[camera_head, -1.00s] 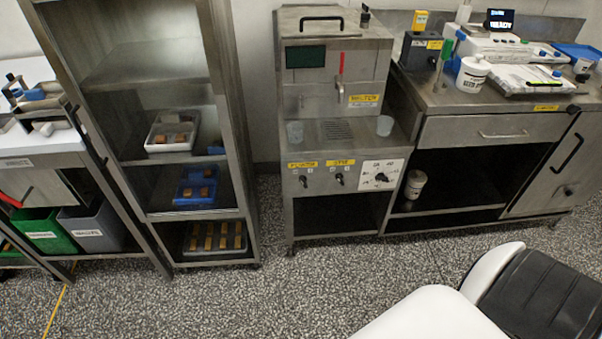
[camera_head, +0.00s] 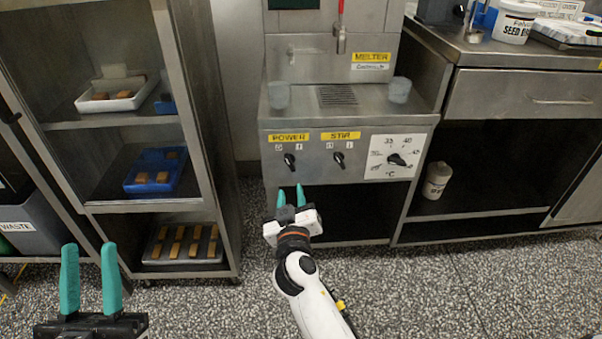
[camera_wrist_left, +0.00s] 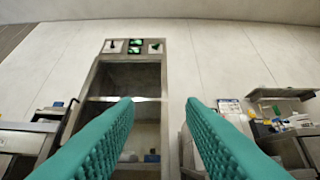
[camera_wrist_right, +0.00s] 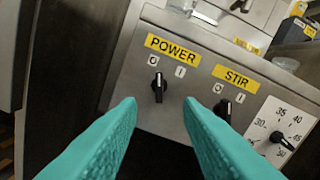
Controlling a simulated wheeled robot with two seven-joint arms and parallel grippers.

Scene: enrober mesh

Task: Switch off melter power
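The melter (camera_head: 340,90) stands in the middle of the head view with its control panel on the front. Its black POWER knob (camera_head: 289,160) sits under a yellow POWER label (camera_head: 289,138), with marks 0 and I above it. In the right wrist view the knob (camera_wrist_right: 158,88) stands nearly upright in the picture; I cannot tell which mark it is set to. My right gripper (camera_head: 291,190) is open and empty, just below and in front of the knob, apart from it. My left gripper (camera_head: 91,250) is open and empty at the lower left, far from the panel.
Right of the POWER knob are the STIR knob (camera_head: 339,160) and the temperature dial (camera_head: 397,159). Two cups (camera_head: 279,95) stand on the melter's ledge. A rack (camera_head: 205,130) with trays is at the left, a steel bench (camera_head: 520,95) at the right.

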